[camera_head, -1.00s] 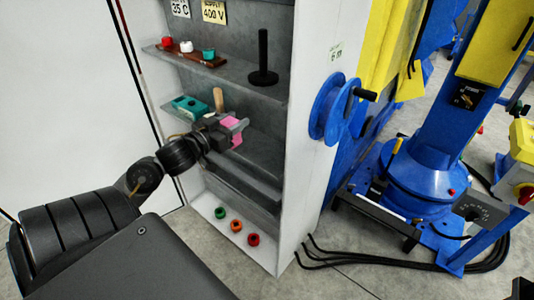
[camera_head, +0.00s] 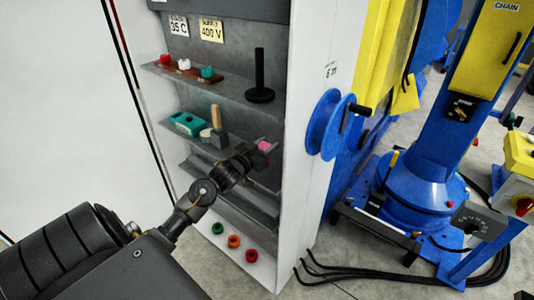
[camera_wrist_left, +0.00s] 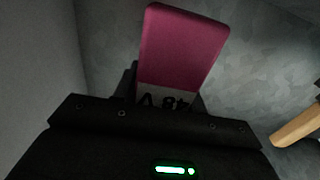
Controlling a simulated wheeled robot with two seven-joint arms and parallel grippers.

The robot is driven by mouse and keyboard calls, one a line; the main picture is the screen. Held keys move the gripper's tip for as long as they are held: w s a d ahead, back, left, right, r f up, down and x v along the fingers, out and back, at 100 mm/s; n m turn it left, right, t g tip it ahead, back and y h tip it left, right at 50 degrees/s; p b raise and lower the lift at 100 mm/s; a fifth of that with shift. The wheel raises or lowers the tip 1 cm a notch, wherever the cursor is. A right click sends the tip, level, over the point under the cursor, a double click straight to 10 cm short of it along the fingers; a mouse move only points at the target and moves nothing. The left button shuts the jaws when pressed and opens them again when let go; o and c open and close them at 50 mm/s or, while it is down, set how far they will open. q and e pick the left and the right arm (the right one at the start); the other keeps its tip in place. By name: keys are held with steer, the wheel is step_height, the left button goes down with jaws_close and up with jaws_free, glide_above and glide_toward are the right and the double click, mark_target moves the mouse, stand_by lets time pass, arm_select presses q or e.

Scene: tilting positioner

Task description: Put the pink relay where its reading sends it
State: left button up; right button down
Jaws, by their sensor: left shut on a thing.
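The pink relay (camera_head: 265,146) is held in my left gripper (camera_head: 258,157) at the right part of the cabinet's middle shelf, close to the side wall. In the left wrist view the pink relay (camera_wrist_left: 183,48) stands up out of the shut jaws. Its pale label is upside down and partly covered by the gripper; it seems to read 48 V. I cannot tell whether the relay touches the shelf. My right gripper is not in view.
The upper shelf (camera_head: 222,91) holds a brown strip with red, white and teal pieces and a black post (camera_head: 260,75). A teal block (camera_head: 187,122) and wooden-handled tool (camera_head: 216,118) are left of my gripper. Coloured rings (camera_head: 234,241) lie at the bottom. A blue reel (camera_head: 328,125) projects right.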

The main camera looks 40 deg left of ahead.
arm_select(q)
step_height(320, 180, down, 2)
steer(key=shift+w+f+p, duration=0.15)
steer(key=shift+f+p, duration=0.1)
steer(key=shift+p, duration=0.05)
steer(key=shift+f, duration=0.45)
steer(key=o, duration=1.1)
steer(key=shift+f, duration=0.1)
steer(key=s+b, duration=0.1)
steer(key=s, duration=1.1)
steer(key=shift+d, duration=0.15)
